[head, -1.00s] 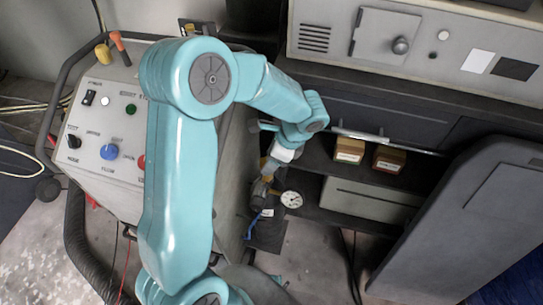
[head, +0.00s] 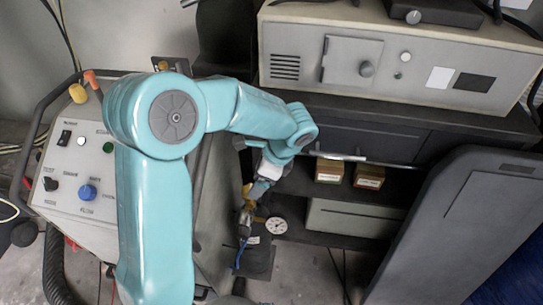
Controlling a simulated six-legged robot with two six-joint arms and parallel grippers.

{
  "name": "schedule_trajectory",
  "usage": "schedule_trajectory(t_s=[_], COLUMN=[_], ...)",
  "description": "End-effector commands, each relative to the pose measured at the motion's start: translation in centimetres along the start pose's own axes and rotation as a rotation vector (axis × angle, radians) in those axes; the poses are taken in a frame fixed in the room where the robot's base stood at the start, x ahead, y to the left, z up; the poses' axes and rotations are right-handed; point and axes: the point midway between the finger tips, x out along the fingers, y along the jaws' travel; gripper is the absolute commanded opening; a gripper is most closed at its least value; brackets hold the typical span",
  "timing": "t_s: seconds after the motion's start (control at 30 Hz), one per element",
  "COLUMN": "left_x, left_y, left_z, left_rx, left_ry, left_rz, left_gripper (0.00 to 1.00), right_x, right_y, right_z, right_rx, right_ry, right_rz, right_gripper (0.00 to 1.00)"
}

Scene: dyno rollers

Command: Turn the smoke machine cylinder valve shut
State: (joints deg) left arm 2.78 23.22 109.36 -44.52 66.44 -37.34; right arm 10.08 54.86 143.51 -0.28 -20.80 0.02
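The smoke machine cylinder (head: 258,262) is a dark shape low in the middle of the head view, mostly seen from above. My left arm comes up from the lower left and bends over to the right. Its gripper (head: 254,196) points down at the valve fitting, touching or very close to it. The fingers are small and partly merged with the fitting, so their opening is unclear. My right gripper is out of view.
A smoke machine panel with a blue knob (head: 88,192) stands at left. A grey cabinet unit (head: 310,50) sits on a dark shelf at the back, with two small boxes (head: 330,170) below. A large grey panel (head: 450,235) leans at right.

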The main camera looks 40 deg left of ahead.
Motion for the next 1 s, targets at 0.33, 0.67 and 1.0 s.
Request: schedule_trajectory(t_s=[0.33,0.67,1.0], left_x=[-8.9,-11.4,-11.3], left_y=[0.0,0.0,0.0], left_z=[0.0,0.0,0.0], left_rx=[0.001,0.002,0.001], left_ry=[0.003,0.001,0.0], left_rz=[-0.004,0.001,0.001], left_gripper=[0.8,0.8,0.8], right_x=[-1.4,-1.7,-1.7], right_y=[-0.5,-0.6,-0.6], right_z=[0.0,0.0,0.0], right_rx=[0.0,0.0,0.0], right_ry=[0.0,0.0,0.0], right_rz=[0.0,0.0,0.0], right_gripper=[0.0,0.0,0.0])
